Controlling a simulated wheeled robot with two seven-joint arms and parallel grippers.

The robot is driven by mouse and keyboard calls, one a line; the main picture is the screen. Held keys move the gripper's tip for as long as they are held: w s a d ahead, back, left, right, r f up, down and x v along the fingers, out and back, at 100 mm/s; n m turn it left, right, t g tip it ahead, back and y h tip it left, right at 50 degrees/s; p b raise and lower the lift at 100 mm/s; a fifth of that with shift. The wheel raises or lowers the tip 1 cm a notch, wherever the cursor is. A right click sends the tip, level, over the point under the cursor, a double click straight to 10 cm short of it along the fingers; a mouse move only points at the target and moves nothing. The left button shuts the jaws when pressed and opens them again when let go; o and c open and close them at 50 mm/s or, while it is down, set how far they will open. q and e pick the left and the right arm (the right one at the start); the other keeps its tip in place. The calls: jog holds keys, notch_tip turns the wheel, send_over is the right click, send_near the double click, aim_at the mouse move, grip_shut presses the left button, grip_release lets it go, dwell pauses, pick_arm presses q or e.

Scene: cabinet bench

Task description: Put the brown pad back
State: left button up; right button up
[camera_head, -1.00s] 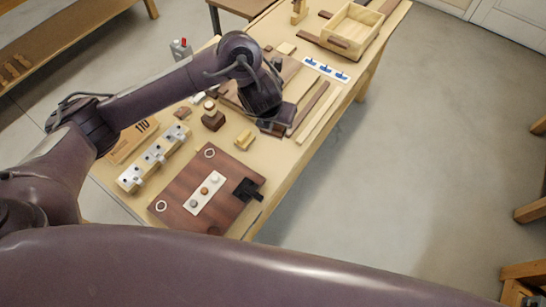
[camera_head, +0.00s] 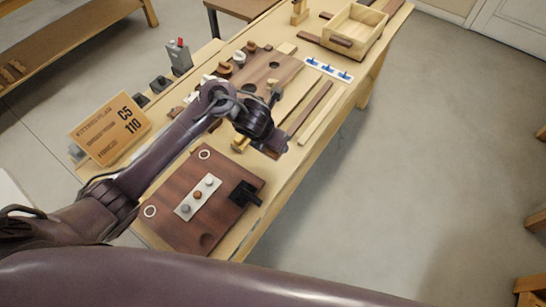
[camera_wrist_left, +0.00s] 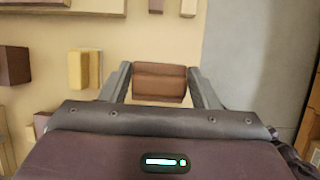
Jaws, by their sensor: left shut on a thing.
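My left gripper (camera_wrist_left: 160,88) is shut on a brown pad (camera_wrist_left: 159,80), a small block with a ridge across it, held between the two fingers in the left wrist view. In the head view the left gripper (camera_head: 272,147) is over the bench's right edge, beyond the dark wood panel, and its fingers and the pad are hard to make out. The dark wood panel (camera_head: 172,226) carries a pale strip with several round knobs (camera_head: 197,196), white rings, a black latch (camera_head: 245,193) and a round recess (camera_head: 207,241). My right gripper is not in view.
A yellow block (camera_wrist_left: 84,69) and a dark brown block (camera_wrist_left: 13,66) lie left of the gripper in the wrist view. A board with round holes (camera_head: 268,66), a strip with blue hooks (camera_head: 328,69) and an open wooden box (camera_head: 370,18) are farther back.

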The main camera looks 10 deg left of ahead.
aim_at(273, 153)
pick_arm(q)
jog(key=shift+f+b, duration=0.6)
jog(key=shift+f, duration=2.2)
jog(key=shift+f, duration=0.15)
jog(key=o, duration=1.3)
jog(key=shift+c, duration=0.2)
